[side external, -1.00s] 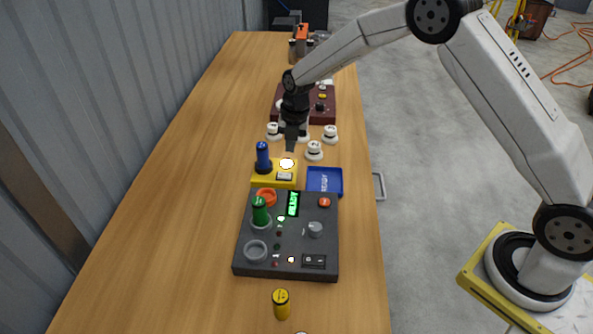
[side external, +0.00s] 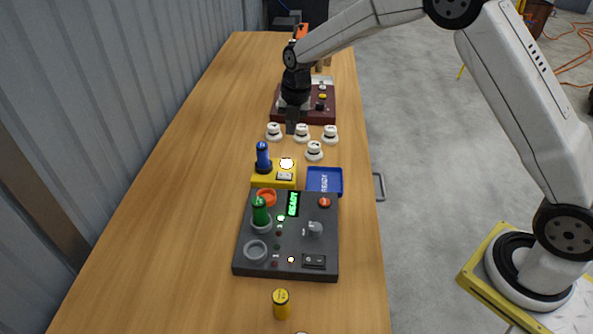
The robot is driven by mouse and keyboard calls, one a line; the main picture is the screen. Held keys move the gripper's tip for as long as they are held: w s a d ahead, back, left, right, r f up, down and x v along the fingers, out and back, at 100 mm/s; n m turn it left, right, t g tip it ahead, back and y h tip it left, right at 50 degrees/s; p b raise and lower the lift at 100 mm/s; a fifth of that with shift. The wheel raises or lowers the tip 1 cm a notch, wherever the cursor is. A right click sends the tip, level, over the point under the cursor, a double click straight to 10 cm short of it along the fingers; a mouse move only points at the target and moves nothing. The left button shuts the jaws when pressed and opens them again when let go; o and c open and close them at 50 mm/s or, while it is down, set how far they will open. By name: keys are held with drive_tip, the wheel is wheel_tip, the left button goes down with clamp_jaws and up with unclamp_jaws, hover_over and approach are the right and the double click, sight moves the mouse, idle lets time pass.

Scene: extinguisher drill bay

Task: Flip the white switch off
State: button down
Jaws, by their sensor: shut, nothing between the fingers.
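The white switch (side external: 285,177) is a small rocker on the front of a yellow box (side external: 259,180). A round white lamp (side external: 287,163) beside it on the box glows bright. A blue upright cylinder (side external: 263,154) stands at the left of the same box. My gripper (side external: 291,130) points down with its fingers shut and empty. It is beyond the yellow box, apart from the switch, near the white knobs. The rocker is too small to tell which side is pressed.
Several white knob-like pieces (side external: 314,151) stand behind the yellow box. A blue tray (side external: 325,180) is at its right. A dark panel (side external: 287,240) with a green display and black switch is in front. A maroon panel (side external: 326,103) lies farther back. The left of the table is clear.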

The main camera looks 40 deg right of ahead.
sight(281, 173)
drive_tip(key=shift+w+a+r, duration=0.1)
drive_tip(key=shift+w+a, duration=0.1)
drive_tip(key=shift+w, duration=0.3)
drive_tip(key=f, duration=0.9)
drive_tip(key=w+a+f, duration=0.1)
drive_tip(key=f, duration=0.4)
drive_tip(key=shift+w+a, duration=0.1)
idle(0.3)
